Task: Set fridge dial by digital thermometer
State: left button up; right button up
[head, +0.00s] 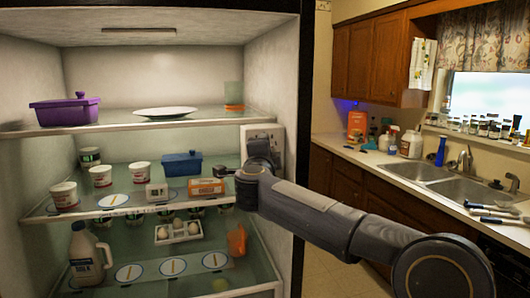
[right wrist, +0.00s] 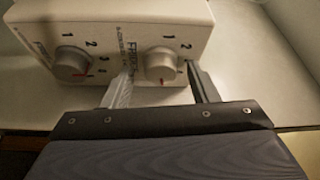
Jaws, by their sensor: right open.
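A white control box (head: 262,136) is on the fridge's right inner wall, partly hidden by my right arm. In the right wrist view it has two round grey knobs with numbers around them. My left gripper is out of view.
The middle shelf holds white tubs (head: 100,176), a blue container (head: 182,164) and an orange box (head: 206,187) close to my right gripper. A purple pot (head: 66,110) and plate (head: 165,112) are above. A milk jug (head: 86,255) and egg tray (head: 178,232) are below.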

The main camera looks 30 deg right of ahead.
jog(key=b+v, duration=0.2)
jog(key=v, duration=0.5)
jog(key=shift+s+a, duration=0.25)
jog(key=shift+s, duration=0.1)
